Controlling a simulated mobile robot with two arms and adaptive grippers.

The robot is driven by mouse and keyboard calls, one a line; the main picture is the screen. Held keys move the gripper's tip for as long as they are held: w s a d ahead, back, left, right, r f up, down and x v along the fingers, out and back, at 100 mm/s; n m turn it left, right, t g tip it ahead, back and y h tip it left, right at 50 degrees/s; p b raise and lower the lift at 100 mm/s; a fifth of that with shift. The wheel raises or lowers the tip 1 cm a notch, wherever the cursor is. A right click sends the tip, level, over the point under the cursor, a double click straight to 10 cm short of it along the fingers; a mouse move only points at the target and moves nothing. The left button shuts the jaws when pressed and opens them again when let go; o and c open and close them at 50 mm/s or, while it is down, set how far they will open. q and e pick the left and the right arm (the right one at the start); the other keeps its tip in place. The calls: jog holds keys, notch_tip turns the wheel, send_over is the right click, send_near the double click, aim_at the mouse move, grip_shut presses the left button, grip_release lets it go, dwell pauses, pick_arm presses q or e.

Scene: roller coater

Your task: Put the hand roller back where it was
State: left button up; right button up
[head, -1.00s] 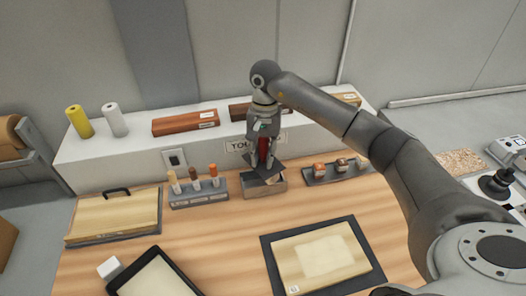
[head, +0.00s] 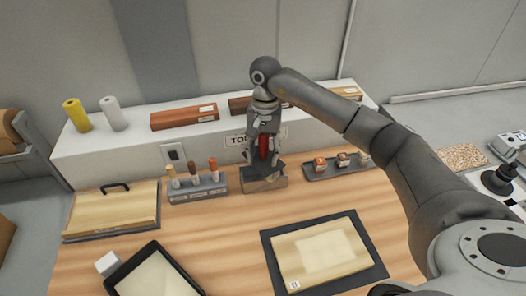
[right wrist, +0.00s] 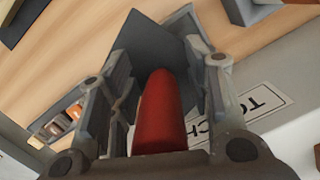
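The hand roller's red handle (head: 264,147) stands upright between the fingers of my right gripper (head: 264,158). In the right wrist view the red handle (right wrist: 160,115) has a finger on each side, with narrow gaps beside it. The gripper looks open around the handle. Below it, a dark, tilted plate-like part (right wrist: 155,45) shows, and the roller's lower end is hidden. It sits at the small grey box holder (head: 263,184) at the back of the wooden bench. My left gripper is not in view.
A rack with several brushes or tools (head: 198,189) stands left of the holder, and a tray of small jars (head: 337,167) right of it. Behind is a white ledge (head: 100,150) with a sign. A dark mat with a pale board (head: 322,252) lies in front.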

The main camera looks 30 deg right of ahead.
jog(key=shift+r, duration=0.1)
jog(key=shift+r+p, duration=0.55)
jog(key=shift+p, duration=0.2)
jog(key=shift+w+r+b, duration=0.15)
jog(key=shift+r+b, duration=0.15)
jog(key=r+b, duration=0.1)
jog(key=r, duration=0.5)
jog(key=w+d+r+b, duration=0.1)
jog(key=r, duration=0.3)
jog(key=shift+b, duration=0.35)
jog(key=shift+r, duration=0.6)
